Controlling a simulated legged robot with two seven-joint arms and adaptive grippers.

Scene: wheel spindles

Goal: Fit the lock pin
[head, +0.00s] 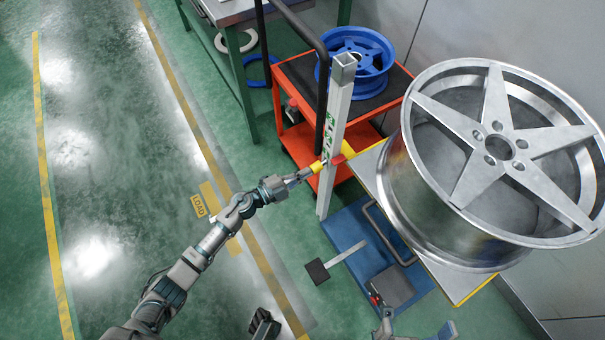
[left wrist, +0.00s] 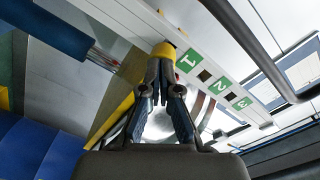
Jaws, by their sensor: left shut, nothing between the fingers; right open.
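The lock pin shows as a yellow knob (head: 317,167) at the pale square post (head: 338,110) in the head view. In the left wrist view the yellow knob (left wrist: 164,49) lies against the post (left wrist: 215,75), beside the green label 1. Whether its shaft sits in a hole is hidden. My left gripper (head: 302,176) is shut and empty, its tips at the knob's near end; the tips also show in the left wrist view (left wrist: 164,68). My right gripper (head: 415,332) is open at the bottom edge, partly cut off and apart from the post.
A large silver wheel (head: 470,150) rests on a yellow-edged platform (head: 460,282) right of the post. An orange cart (head: 285,90) with a blue wheel (head: 365,50) stands behind. A blue base (head: 345,235) with a pedal (head: 318,271) is below. Floor at left is clear.

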